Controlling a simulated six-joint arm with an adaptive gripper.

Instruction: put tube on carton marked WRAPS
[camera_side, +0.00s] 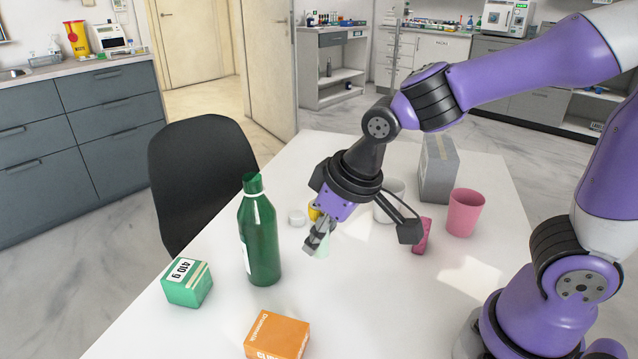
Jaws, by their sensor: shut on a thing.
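I can read WRAPS on no carton. A green carton (187,284) marked 410 g is at the front left. An orange carton (277,335) with small print lies at the front edge of the picture. A tall grey carton (438,172) stands at the back right, with no legible marking.
A green bottle (260,240) stands just left of my gripper. A small white item (297,218), a yellow item (314,211) and a white mug (390,204) are close behind. A magenta item (421,238) and a pink cup (465,212) are right. The table's middle front is clear.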

